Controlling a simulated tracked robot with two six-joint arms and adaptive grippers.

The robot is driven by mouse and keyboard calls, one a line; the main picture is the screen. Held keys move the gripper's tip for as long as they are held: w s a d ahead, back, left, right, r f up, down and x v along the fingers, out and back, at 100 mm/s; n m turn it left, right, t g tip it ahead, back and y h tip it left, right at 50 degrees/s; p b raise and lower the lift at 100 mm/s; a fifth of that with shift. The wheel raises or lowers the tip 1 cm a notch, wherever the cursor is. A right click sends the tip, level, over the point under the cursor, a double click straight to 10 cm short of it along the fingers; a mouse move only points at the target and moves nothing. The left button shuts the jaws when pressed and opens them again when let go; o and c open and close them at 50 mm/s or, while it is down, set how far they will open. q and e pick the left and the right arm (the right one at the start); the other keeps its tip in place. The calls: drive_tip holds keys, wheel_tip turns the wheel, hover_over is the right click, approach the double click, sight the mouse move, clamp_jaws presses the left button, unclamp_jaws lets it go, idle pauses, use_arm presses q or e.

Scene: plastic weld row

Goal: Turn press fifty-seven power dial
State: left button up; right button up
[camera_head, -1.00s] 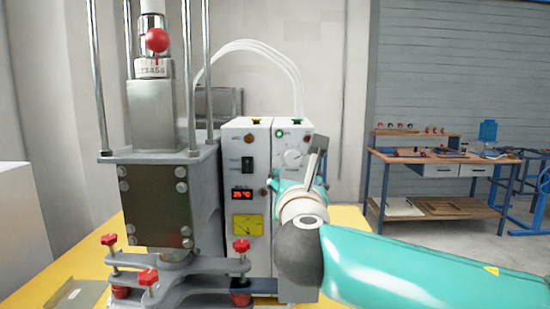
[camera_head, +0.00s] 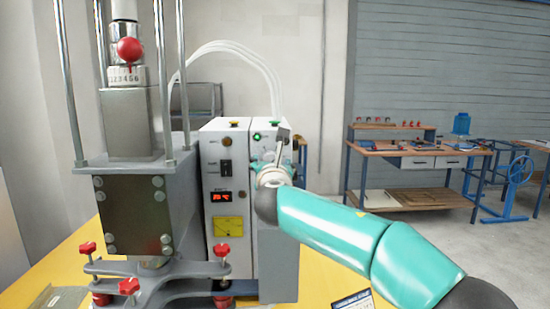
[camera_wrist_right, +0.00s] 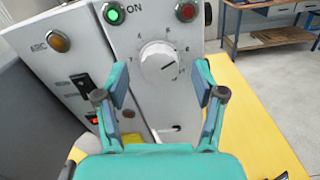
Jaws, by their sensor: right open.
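The white power dial (camera_wrist_right: 158,62), a round knob with a printed scale around it, is on the front of the press control box (camera_head: 211,158). In the right wrist view it sits between my right gripper's (camera_wrist_right: 161,84) two spread fingers, and the space between them is empty. I cannot tell whether either finger touches it. In the head view my right gripper (camera_head: 282,146) is in front of the box's right panel and hides most of the dial. My left gripper is out of view.
A lit green ON lamp (camera_wrist_right: 114,14) and a red button (camera_wrist_right: 186,11) are above the dial. The press with red clamp knobs (camera_head: 129,286) stands left of the box on a yellow table (camera_head: 320,270). A workbench (camera_head: 415,160) stands behind to the right.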

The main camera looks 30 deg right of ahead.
drive_tip(key=shift+w+d, duration=0.4)
drive_tip(key=shift+w, duration=0.2)
drive_tip(key=c, duration=1.1)
drive_tip(key=shift+r+n+p, duration=0.15)
drive_tip(key=shift+n+p, duration=0.4)
drive_tip(key=shift+n, duration=0.65)
drive_tip(key=o, duration=1.1)
drive_tip(key=shift+s+a, duration=0.1)
drive_tip(key=shift+a, duration=0.05)
